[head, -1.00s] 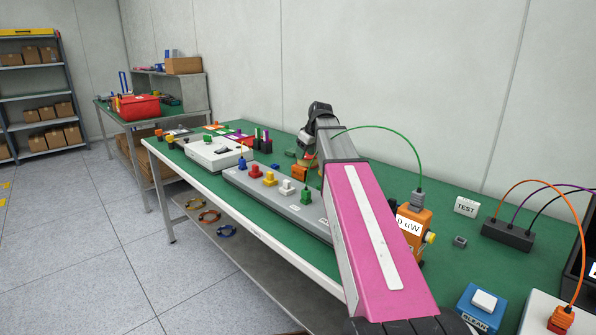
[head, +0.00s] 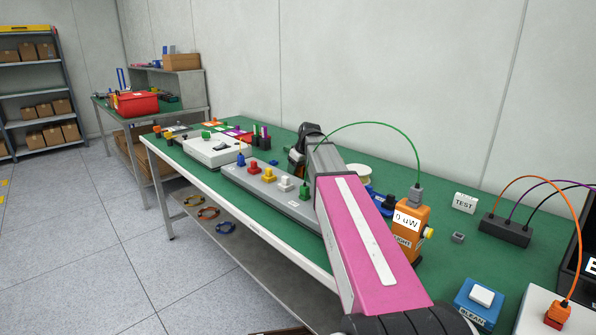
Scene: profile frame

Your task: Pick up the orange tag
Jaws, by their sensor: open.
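Near the far end of the green-topped bench, a small flat orange-and-white piece (head: 212,124) lies among other coloured pieces. It may be the orange tag, but it is too small to be sure. My gripper (head: 297,163) is over the middle of the bench, behind the grey strip and mostly hidden by my pink arm. It is open, and its fingertips are hard to make out. It is well to the right of the orange-and-white piece and apart from it.
A grey strip with coloured plugs (head: 270,190) lies along the front edge. A white box (head: 212,150) stands beyond it. An orange meter (head: 409,228) with a green cable stands right of my arm. A white spool (head: 357,174) sits behind my arm. The wall borders the bench's back.

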